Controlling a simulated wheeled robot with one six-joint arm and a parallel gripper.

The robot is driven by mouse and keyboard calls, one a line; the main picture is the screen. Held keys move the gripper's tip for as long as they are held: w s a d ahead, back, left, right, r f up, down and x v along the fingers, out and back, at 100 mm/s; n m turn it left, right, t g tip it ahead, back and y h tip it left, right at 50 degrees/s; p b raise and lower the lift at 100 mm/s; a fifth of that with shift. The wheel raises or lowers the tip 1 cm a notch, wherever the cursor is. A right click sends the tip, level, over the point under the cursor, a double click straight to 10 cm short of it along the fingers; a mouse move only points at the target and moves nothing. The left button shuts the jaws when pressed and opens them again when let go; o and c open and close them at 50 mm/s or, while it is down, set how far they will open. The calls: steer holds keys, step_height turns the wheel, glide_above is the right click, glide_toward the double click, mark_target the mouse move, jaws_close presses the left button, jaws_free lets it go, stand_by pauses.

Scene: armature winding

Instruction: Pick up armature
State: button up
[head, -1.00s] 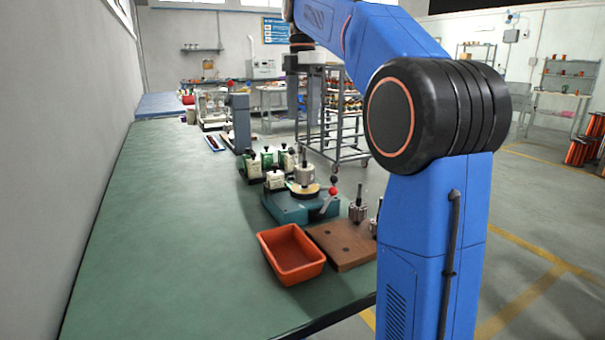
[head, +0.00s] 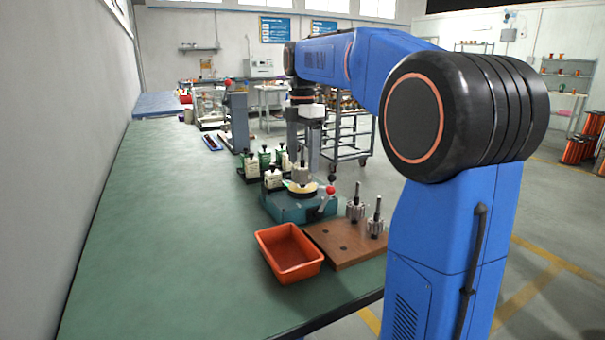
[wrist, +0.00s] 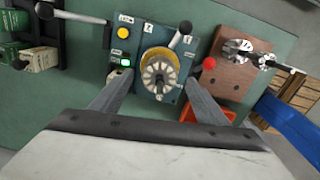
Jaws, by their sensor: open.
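An armature (head: 301,175) stands upright on the yellow round seat of the teal winding machine (head: 285,208). In the wrist view its slotted round top (wrist: 159,74) lies between my two fingers. My gripper (head: 303,160) points down over the machine in the head view. My gripper (wrist: 159,80) is open and empty in the wrist view, a finger on each side of the armature with visible gaps. How far the tips reach down beside it is hard to tell. Two more armatures (head: 355,208) (head: 376,222) stand on a brown wooden board (head: 345,252).
An orange bin (head: 290,253) sits in front of the machine. A lever with a red knob (wrist: 208,63) stands close to my right finger in the wrist view. Green and white containers (head: 272,177) stand behind left. The left of the green table (head: 150,230) is clear.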

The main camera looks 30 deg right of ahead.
steer(key=shift+f, duration=0.65)
steer(key=c, duration=1.6)
steer(key=shift+r, duration=5.05)
